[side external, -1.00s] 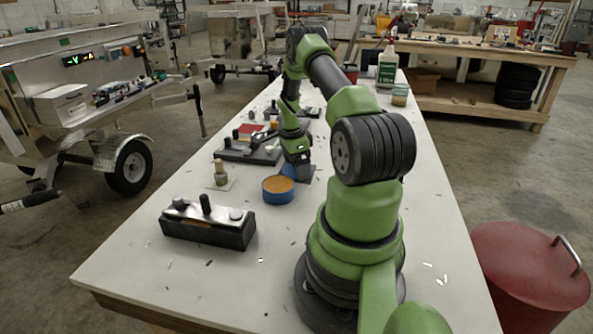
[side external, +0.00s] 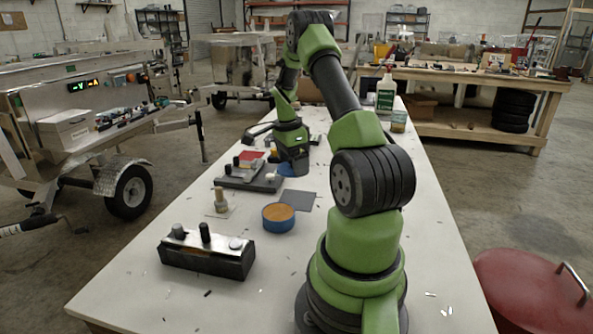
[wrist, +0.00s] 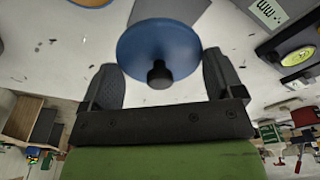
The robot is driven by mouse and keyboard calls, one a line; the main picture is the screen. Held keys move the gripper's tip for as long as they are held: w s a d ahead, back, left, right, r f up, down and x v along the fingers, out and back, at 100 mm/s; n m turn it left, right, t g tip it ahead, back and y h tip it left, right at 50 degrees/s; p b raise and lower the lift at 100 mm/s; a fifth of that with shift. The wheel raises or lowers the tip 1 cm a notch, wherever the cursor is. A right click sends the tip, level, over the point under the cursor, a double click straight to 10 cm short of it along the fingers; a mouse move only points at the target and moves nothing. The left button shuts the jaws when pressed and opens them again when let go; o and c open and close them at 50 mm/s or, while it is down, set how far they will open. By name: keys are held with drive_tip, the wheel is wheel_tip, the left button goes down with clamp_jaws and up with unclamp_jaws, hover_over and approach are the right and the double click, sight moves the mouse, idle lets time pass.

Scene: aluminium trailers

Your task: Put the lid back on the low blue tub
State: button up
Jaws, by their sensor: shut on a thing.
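The low blue tub (side external: 278,222) stands open on the white table, with orange-brown contents showing at its top. Part of it shows at the top left of the wrist view (wrist: 92,2). The round blue lid (wrist: 150,42) with a black knob (wrist: 159,75) is between the fingers of my gripper (wrist: 163,78), which is shut on it. The knob faces the wrist camera. In the side view the lid (side external: 287,170) is partly hidden by my gripper (side external: 294,165), beyond the tub.
A grey mat (side external: 297,200) lies behind the tub. A small post on a plate (side external: 221,203) is to its left. A dark block with knobs (side external: 207,255) is nearer the front, and a dark fixture (side external: 248,178) farther back.

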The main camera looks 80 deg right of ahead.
sight(279, 210)
drive_tip(key=a+n, duration=0.1)
drive_tip(key=a, duration=0.2)
drive_tip(key=w+a+n, duration=0.1)
drive_tip(key=a+n, duration=0.1)
drive_tip(key=a, duration=0.1)
drive_tip(key=a+n, duration=0.2)
drive_tip(key=a, duration=0.1)
drive_tip(key=shift+w+a+r, duration=0.1)
drive_tip(key=shift+w+a, duration=0.05)
drive_tip(key=shift+w, duration=0.05)
drive_tip(key=shift+f, duration=3.1)
drive_tip(key=shift+f, duration=0.2)
drive_tip(key=o, duration=0.7)
wheel_tip(279, 210, up, 7)
drive_tip(key=shift+r, duration=0.1)
